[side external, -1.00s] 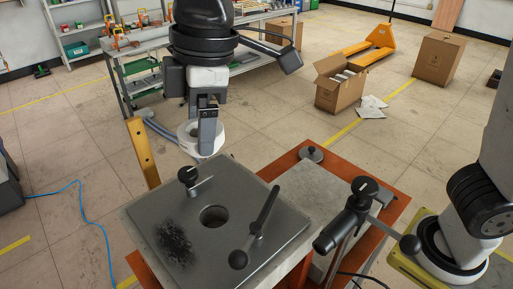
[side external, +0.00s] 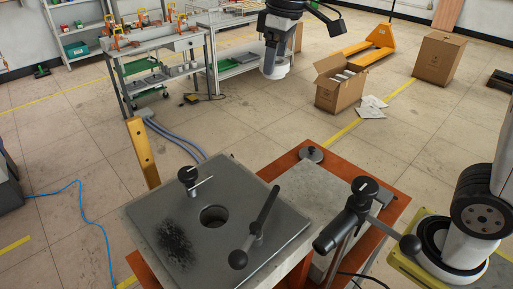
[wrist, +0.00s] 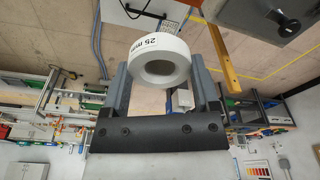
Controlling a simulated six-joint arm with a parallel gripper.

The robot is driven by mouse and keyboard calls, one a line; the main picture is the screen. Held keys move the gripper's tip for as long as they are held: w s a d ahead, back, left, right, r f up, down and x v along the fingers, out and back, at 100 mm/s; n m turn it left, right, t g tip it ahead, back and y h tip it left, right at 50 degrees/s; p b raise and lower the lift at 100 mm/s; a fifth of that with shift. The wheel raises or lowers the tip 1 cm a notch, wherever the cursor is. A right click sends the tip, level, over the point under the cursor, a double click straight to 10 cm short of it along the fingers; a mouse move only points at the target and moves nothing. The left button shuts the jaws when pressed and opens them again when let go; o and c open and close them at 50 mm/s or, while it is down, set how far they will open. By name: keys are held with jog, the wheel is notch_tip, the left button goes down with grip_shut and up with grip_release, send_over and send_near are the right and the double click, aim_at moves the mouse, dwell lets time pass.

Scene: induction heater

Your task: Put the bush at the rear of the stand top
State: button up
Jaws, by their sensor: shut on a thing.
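The bush is a thick white ring marked "25 mm" (wrist: 178,51). In the wrist view it sits between the two fingers of my gripper (wrist: 162,72), its bore facing the camera. In the side external view my gripper (side external: 274,54) hangs high at the upper middle, with the white bush (side external: 275,73) at its lower end, well clear of any surface. The grey square plate (side external: 155,205) with a round hole is at the lower middle, and my gripper is behind it. I cannot tell for certain which surface is the stand top.
The plate carries a black knob (side external: 188,175) and a black lever (side external: 266,210). A black-handled clamp (side external: 345,215) stands right of it on the orange-edged bench (side external: 395,205). A yellow upright bar (side external: 143,152) rises at the plate's left.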

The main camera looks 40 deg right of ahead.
jog(key=s+d+m, duration=0.1)
jog(key=d+m, duration=0.4)
jog(key=d, duration=0.9)
jog(key=m+h, duration=0.2)
jog(key=m, duration=0.2)
send_over(337, 172)
jog(key=shift+s+a+f, duration=0.1)
jog(key=shift+s+f, duration=0.05)
jog(key=shift+f, duration=9.5)
jog(key=shift+s+a+f, duration=0.1)
jog(key=shift+f, duration=9.5)
jog(key=shift+f, duration=0.1)
jog(key=o, duration=1.3)
jog(key=shift+c, duration=0.2)
notch_tip(337, 172, up, 12)
jog(key=s, duration=0.1)
jog(key=shift+s+a, duration=0.35)
jog(key=shift+a, duration=0.05)
